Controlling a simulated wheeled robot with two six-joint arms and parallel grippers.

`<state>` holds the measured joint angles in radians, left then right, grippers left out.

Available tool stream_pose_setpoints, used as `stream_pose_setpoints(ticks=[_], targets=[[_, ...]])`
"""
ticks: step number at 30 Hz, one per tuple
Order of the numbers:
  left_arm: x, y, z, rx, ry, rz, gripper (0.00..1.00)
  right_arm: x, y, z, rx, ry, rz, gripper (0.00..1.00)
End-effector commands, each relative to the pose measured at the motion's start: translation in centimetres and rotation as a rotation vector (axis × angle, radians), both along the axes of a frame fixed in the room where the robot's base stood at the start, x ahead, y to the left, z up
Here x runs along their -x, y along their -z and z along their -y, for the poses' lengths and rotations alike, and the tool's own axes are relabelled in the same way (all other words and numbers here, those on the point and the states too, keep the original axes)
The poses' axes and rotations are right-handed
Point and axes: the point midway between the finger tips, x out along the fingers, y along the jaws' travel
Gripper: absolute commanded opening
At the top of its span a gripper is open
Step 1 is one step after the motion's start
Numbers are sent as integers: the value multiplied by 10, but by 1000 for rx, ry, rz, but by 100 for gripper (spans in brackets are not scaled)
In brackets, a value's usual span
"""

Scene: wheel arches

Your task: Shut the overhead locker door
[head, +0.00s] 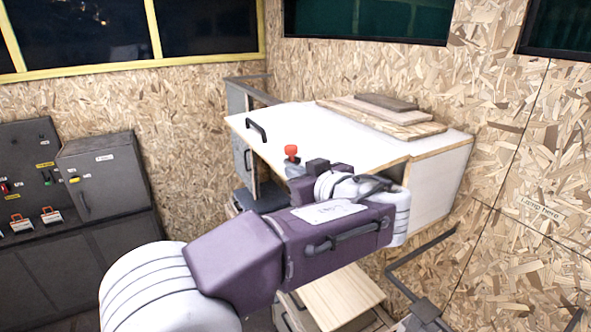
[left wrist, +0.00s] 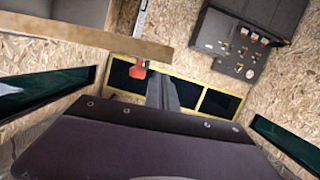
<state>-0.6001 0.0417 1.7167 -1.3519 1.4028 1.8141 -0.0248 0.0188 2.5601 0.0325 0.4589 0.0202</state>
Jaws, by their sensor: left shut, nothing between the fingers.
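The overhead locker (head: 435,190) is a white box with wood edges on the chipboard wall at the right. Its white door (head: 240,123) stands open, raised to about level, with a black handle (head: 257,130) near its far left edge. My left arm crosses the front of the locker and hides much of its opening. My left gripper (head: 292,160) is small here, shut and empty, with a red part at its tip, by the door's near edge; contact cannot be told. In the left wrist view the gripper (left wrist: 157,88) shows beside a wood-edged panel (left wrist: 85,38). My right gripper is not in view.
Flat boards (head: 380,118) lie stacked on top of the locker. A grey control cabinet (head: 100,175) with switches stands at the left wall. A light wooden top (head: 342,295) is below my arm, near a dark wall rail (head: 405,285). Open space lies between cabinet and locker.

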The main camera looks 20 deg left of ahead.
Motion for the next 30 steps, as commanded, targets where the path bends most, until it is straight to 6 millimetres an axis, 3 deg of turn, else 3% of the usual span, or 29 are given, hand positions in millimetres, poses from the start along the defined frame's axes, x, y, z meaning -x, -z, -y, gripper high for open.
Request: stream_pose_setpoints(ticks=[12,17,23,30], targets=[[0,9,1,1,0,1,0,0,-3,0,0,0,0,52],[0,15,1,5,0,6,0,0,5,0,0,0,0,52],[-1,42,1,41,0,48,0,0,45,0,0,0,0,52],[-5,94,4,134,1,157,0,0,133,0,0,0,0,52]])
